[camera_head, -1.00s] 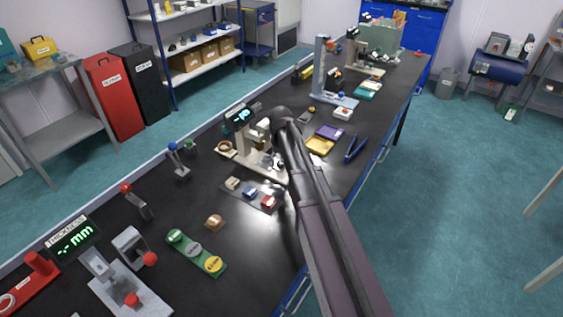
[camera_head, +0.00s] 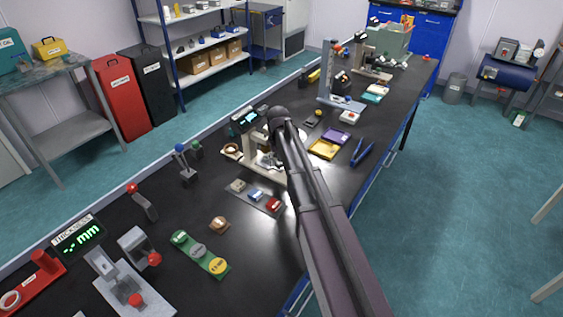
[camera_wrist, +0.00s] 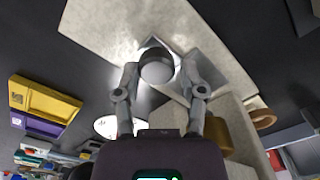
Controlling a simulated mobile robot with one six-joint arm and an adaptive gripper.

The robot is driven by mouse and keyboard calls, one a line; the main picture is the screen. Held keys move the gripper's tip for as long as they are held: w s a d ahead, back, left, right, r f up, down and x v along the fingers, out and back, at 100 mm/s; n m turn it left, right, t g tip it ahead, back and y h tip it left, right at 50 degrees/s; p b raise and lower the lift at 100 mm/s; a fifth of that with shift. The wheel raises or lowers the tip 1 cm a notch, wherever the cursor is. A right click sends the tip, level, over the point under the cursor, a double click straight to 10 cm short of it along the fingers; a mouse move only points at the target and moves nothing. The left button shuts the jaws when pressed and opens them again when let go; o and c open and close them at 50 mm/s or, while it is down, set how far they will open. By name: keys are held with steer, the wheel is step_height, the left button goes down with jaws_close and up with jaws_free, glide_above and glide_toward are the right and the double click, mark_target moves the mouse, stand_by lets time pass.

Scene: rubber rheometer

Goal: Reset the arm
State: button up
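In the wrist view my gripper (camera_wrist: 161,66) has its two grey fingers spread. A round grey, dome-topped piece (camera_wrist: 157,69) shows between the fingertips, with small gaps at both sides. Behind it lies a pale plate (camera_wrist: 95,30), part of a bench device. In the head view my arm reaches over the bench to a beige device (camera_head: 252,157) with a small lit display (camera_head: 245,118). My arm hides part of this device and most of my gripper there.
On the black bench, a tray of small coloured blocks (camera_head: 240,196) and a green strip with discs (camera_head: 187,248) lie nearer. A yellow tray (camera_head: 323,149), purple tray (camera_head: 335,136) and blue tweezers (camera_head: 362,153) lie right of my arm. A lever stand (camera_head: 133,242) is front left.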

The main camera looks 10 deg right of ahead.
steer(key=shift+o, duration=0.9)
steer(key=shift+w+a, duration=0.1)
steer(key=s+d, duration=0.1)
steer(key=s, duration=0.7)
steer(key=s+d, duration=0.1)
steer(key=s, duration=0.8)
steer(key=s+d, duration=0.1)
steer(key=s, duration=0.8)
steer(key=shift+s+d, duration=0.1)
steer(key=shift+d, duration=0.05)
